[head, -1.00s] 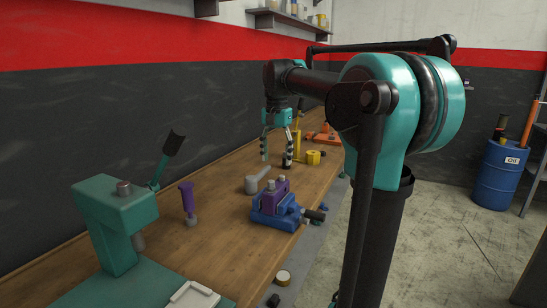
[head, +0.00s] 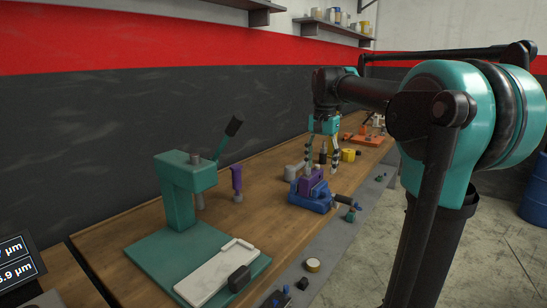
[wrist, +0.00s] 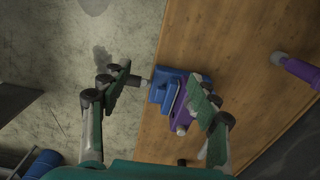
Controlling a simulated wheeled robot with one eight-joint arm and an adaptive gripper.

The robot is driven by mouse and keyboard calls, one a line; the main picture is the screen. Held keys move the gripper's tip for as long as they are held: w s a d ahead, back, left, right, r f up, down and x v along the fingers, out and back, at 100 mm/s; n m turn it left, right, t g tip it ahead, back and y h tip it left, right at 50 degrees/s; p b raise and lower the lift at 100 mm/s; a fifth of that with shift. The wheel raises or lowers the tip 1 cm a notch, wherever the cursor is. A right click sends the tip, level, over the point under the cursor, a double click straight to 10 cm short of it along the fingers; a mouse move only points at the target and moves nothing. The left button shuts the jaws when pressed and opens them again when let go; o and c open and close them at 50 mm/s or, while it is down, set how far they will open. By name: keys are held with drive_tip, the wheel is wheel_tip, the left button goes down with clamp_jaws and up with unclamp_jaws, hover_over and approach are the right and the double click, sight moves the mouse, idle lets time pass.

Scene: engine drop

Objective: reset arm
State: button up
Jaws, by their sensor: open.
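My gripper (head: 322,153) is open and empty, hanging fingers-down above the workbench (head: 262,166). In the head view it overlaps the blue vise (head: 312,199), which has a purple part (head: 310,185) in its jaws. In the wrist view the two spread fingers (wrist: 160,115) point towards the vise (wrist: 172,90), which lies below and between them near the bench edge. The purple part (wrist: 181,122) shows close beside the right finger. I cannot tell the exact height of the gripper over the vise.
A green press (head: 180,195) stands on the bench with a white tray (head: 208,280) on its base. A purple-handled tool (head: 237,180) stands upright nearby. A yellow part (head: 350,155) and an orange item (head: 362,139) lie farther back.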

drive_tip(key=s+d+f+n+t, duration=0.1)
drive_tip(key=s+f+n, duration=0.1)
drive_tip(key=s+f, duration=0.5)
drive_tip(key=s+d+f+n+t, duration=0.1)
drive_tip(key=s+f+n, duration=0.1)
drive_tip(key=s+f, duration=0.5)
drive_tip(key=s+d+f+n+t, duration=0.2)
drive_tip(key=s+f, duration=0.5)
drive_tip(key=f, duration=1)
drive_tip(key=shift+s+n, duration=0.2)
drive_tip(key=shift+n, duration=0.3)
